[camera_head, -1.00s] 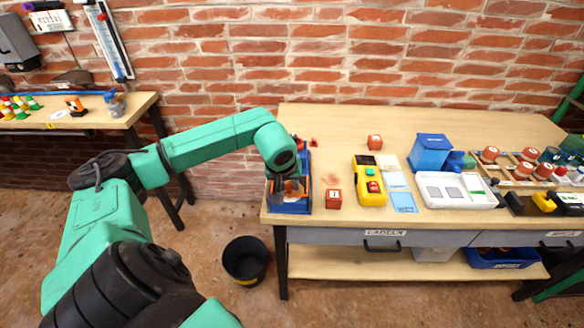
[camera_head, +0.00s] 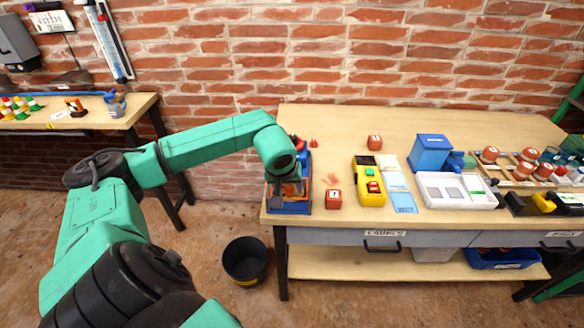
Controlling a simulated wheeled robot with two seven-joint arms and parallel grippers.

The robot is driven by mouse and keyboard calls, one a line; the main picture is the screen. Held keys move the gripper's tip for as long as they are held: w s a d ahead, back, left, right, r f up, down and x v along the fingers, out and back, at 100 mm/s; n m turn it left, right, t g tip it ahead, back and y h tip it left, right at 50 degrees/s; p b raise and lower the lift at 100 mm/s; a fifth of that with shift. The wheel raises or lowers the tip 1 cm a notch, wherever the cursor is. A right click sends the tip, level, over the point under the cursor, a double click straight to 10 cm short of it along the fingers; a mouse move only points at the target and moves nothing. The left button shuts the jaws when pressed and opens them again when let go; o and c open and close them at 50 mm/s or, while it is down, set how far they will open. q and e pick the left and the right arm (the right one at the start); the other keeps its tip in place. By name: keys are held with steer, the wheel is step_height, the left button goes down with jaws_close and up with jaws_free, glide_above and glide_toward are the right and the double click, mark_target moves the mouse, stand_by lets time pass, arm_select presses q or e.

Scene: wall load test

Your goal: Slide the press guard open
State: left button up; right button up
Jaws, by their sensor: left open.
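The press (camera_head: 304,171), a small blue machine with orange-brown parts, stands at the left front corner of the wooden workbench. Its guard cannot be told apart clearly, as my arm covers much of the press. My left gripper (camera_head: 288,188) points down at the front of the press and overlaps it in the picture. Its fingers are small and partly lost against the press, and I cannot tell if they touch it. My right gripper is not in view.
A red block (camera_head: 333,199) stands just right of the press. A yellow control box (camera_head: 368,181), a white tray (camera_head: 455,190) and a blue box (camera_head: 430,152) stand farther right. A black bucket (camera_head: 246,261) is on the floor.

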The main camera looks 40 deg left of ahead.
mark_target(288, 190)
arm_select(q)
steer(key=shift+r+p, duration=2.2)
steer(key=shift+r, duration=1.4)
steer(key=shift+f, duration=0.1)
